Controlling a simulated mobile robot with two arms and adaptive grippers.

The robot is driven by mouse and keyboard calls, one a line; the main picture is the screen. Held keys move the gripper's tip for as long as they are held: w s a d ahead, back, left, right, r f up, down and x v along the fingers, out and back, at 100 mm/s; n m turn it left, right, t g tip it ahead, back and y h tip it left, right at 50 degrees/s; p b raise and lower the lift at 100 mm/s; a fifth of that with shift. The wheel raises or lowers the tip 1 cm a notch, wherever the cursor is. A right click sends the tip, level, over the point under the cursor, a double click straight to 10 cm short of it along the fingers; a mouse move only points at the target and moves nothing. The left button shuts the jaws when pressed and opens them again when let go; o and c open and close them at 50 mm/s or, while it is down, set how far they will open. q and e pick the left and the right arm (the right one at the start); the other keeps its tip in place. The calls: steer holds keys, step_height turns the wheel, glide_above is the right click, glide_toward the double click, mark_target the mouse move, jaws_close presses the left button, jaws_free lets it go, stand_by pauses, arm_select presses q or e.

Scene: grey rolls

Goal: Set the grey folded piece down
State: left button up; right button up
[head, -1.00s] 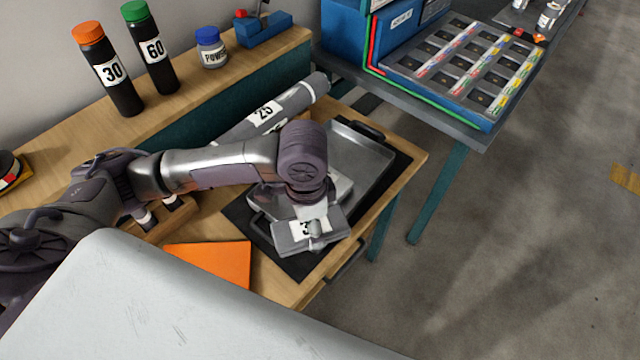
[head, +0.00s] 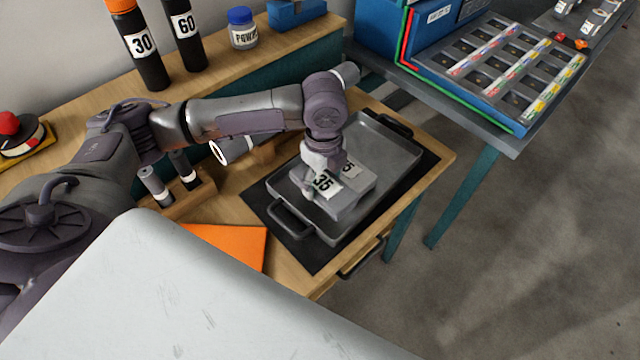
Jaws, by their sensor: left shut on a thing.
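A grey folded piece (head: 323,203) with a white "35" label shows in the head view over the grey metal tray (head: 388,150). My left gripper (head: 320,177) is above it and shut on it, with the fingers partly hiding its top. A second label ending in 5 shows just behind the gripper, seemingly on another grey piece (head: 361,185) in the tray. The two overlap in the picture, and I cannot tell whether the held piece touches the other piece or the tray floor. My right gripper is not in view.
The tray lies on a black mat (head: 425,170) and has raised handles. The tray's far half is bare. An orange sheet (head: 238,243) lies to the left, near a wooden block (head: 192,203) holding small cylinders. A grey roll lies behind my arm.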

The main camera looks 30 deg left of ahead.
mark_target(319, 188)
arm_select(q)
steer(key=shift+w+a+f, duration=0.4)
steer(key=shift+a+f, duration=0.1)
steer(key=shift+a, duration=0.15)
steer(key=shift+f, duration=2.05)
steer(key=o, duration=1.2)
steer(key=shift+f, duration=0.1)
steer(key=shift+o, duration=0.2)
step_height(319, 188, up, 12)
steer(key=shift+r, duration=0.15)
